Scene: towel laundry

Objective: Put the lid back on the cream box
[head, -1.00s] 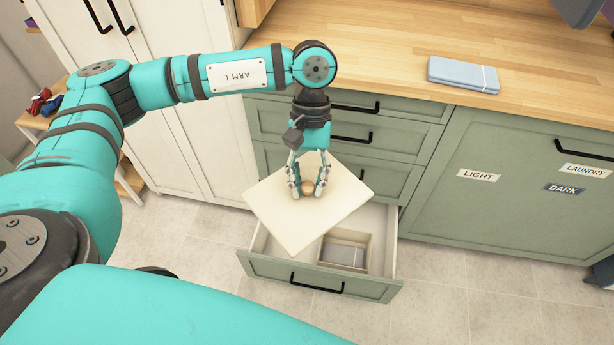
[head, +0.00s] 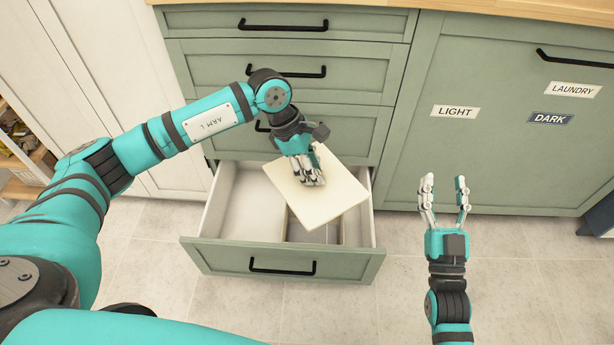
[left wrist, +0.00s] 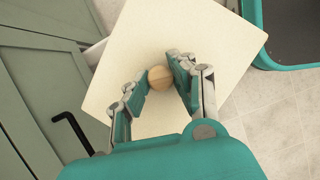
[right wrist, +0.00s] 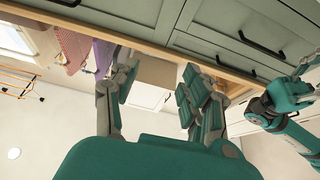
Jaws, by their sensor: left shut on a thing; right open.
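The lid is a flat cream square panel (head: 338,198) with a round wooden knob (left wrist: 159,78). My left gripper (head: 313,181) is shut on the knob and holds the lid tilted in the picture over the open drawer. The cream box (head: 343,231) is inside the drawer and mostly hidden under the lid. The lid is turned relative to the drawer's sides; I cannot tell the gap between lid and box. My right gripper (head: 444,192) is open and empty, to the right of the drawer.
The open bottom drawer (head: 230,255) has bare room on its left side. Closed green drawers (head: 290,75) stand above it, and a cabinet door with LIGHT, LAUNDRY and DARK labels (head: 550,118) is to the right. Tiled floor (head: 410,290) is clear in front.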

